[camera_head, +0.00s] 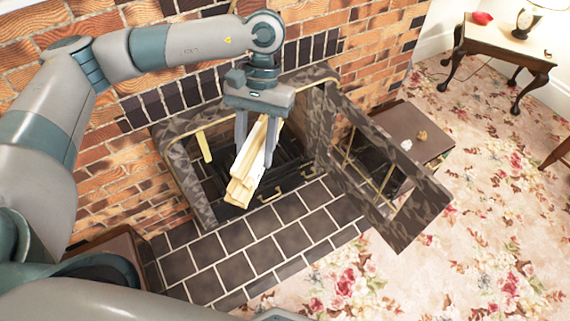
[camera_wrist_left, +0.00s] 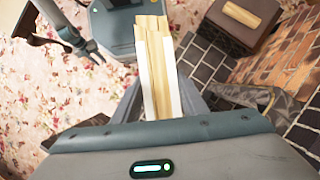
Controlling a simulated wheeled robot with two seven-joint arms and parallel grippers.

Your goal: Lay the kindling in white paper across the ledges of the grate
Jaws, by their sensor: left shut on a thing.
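My left gripper (camera_head: 257,138) is shut on the kindling in white paper (camera_head: 245,175), a bundle of pale sticks with a white wrapper. It holds the bundle tilted in front of the fireplace opening. In the left wrist view the kindling (camera_wrist_left: 155,55) stretches away from between the fingers. The black grate (camera_head: 291,166) lies behind and below the bundle, partly hidden by it; its ledges are hard to make out. My right gripper (camera_wrist_left: 88,46) seems to show at upper left in the left wrist view, too small to tell its state.
A mottled dark frame surrounds the opening, with a glazed door (camera_head: 385,185) swung out at right. A brown box (camera_head: 402,122) beyond it bears small lumps. Dark hearth tiles (camera_head: 255,248) in front are clear. In the left wrist view, a brown box (camera_wrist_left: 222,32) bears a pale wood piece (camera_wrist_left: 241,15).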

